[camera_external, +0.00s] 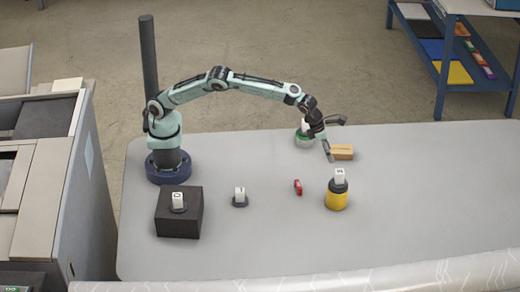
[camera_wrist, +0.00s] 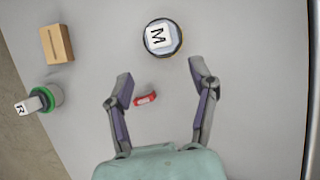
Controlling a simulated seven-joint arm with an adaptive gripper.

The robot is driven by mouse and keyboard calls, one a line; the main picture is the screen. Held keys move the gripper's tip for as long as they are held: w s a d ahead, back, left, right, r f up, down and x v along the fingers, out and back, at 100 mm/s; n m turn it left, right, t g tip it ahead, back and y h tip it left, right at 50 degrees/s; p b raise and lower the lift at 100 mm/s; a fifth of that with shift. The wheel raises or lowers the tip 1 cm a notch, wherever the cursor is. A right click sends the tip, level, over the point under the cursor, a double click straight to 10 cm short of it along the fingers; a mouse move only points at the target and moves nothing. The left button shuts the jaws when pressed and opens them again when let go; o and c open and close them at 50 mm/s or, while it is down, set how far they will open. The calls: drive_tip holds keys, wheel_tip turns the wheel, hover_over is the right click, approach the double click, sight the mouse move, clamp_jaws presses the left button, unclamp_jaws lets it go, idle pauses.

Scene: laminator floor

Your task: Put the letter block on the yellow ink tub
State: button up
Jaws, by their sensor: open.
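The yellow ink tub (camera_external: 337,202) stands on the table right of centre. A white letter block marked M (camera_external: 339,175) sits on top of it, with a dark round part beneath the block. Other white letter blocks stand on a black box (camera_external: 180,224), on a dark round base (camera_external: 240,202) directly on the table, and on a green tub (camera_external: 303,140); the last shows R (camera_wrist: 28,105). My gripper (camera_external: 336,140) is open and empty above the table, behind the yellow tub.
A brown box (camera_external: 342,152) lies near my gripper, and also shows in the wrist view (camera_wrist: 57,43). A small red object (camera_external: 298,187) lies left of the yellow tub. The table's right side is clear. A grey machine (camera_external: 45,180) stands at the left.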

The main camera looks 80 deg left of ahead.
drive_tip(key=s+a+r+n+g, duration=0.1)
drive_tip(key=s+a+r+n, duration=0.3)
drive_tip(key=s+a+n, duration=0.4)
drive_tip(key=s+a+r+n+g, duration=0.1)
drive_tip(key=s+a+r+n, duration=0.4)
drive_tip(key=a+n, duration=0.4)
drive_tip(key=s+a+f+n+g, duration=0.1)
drive_tip(key=s+a+n, duration=0.1)
drive_tip(key=s+n, duration=0.4)
drive_tip(key=s+a+f+n+g, duration=0.1)
drive_tip(key=s+a+f+n, duration=0.1)
drive_tip(key=s+n, duration=0.5)
drive_tip(key=s+a+f+n, duration=0.2)
drive_tip(key=s+n, duration=0.5)
drive_tip(key=s, duration=0.6)
drive_tip(key=shift+s+a+g+y, duration=0.3)
drive_tip(key=shift+g+y, duration=0.1)
